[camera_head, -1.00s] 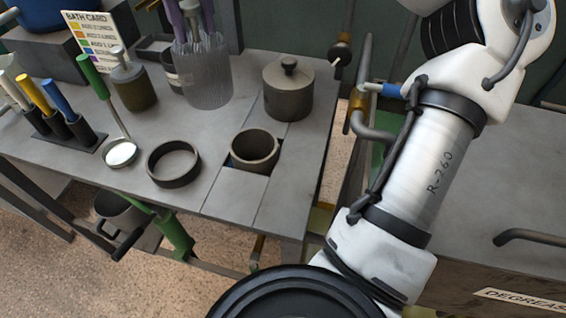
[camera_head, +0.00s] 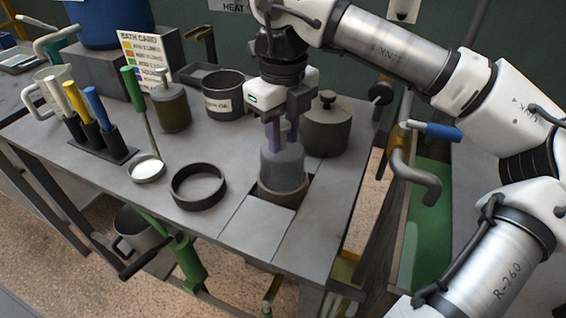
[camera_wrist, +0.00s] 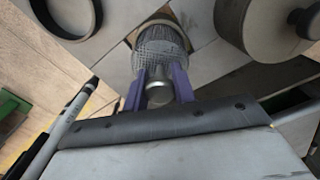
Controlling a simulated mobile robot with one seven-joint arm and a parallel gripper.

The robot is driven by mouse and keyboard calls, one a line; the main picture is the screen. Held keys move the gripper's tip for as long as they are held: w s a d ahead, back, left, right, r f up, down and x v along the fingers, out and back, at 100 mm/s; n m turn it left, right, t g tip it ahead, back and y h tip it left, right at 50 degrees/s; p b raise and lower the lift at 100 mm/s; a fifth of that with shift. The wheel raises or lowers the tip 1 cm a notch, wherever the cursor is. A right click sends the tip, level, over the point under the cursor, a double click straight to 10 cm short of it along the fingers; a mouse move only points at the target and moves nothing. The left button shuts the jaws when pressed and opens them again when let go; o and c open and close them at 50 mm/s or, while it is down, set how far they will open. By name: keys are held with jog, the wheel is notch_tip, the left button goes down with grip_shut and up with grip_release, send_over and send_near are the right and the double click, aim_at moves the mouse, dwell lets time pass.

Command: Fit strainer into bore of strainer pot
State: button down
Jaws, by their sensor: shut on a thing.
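My gripper (camera_head: 282,140) points straight down with its purple fingers shut on the knob of the strainer (camera_head: 282,166), a grey cylinder. In the wrist view the fingers (camera_wrist: 160,84) grip the round metal knob above the strainer's mesh body (camera_wrist: 160,44). The strainer is upright over the strainer pot (camera_head: 283,194), a dark open cylinder set in a square gap in the bench. The strainer's lower end appears to be within the pot's rim. The rim shows around it in front, but how deep it sits is hidden.
A lidded pot (camera_head: 326,126) stands close behind and right of the gripper. A dark ring (camera_head: 198,196) and a small round mirror-like dish (camera_head: 147,169) lie to the left.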

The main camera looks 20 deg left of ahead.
aim_at(283, 164)
jog(key=shift+f, duration=3.4)
jog(key=shift+f, duration=0.15)
jog(key=c, duration=1.1)
grip_release()
jog(key=shift+c, duration=0.2)
notch_tip(283, 164, up, 12)
jog(key=shift+r, duration=0.2)
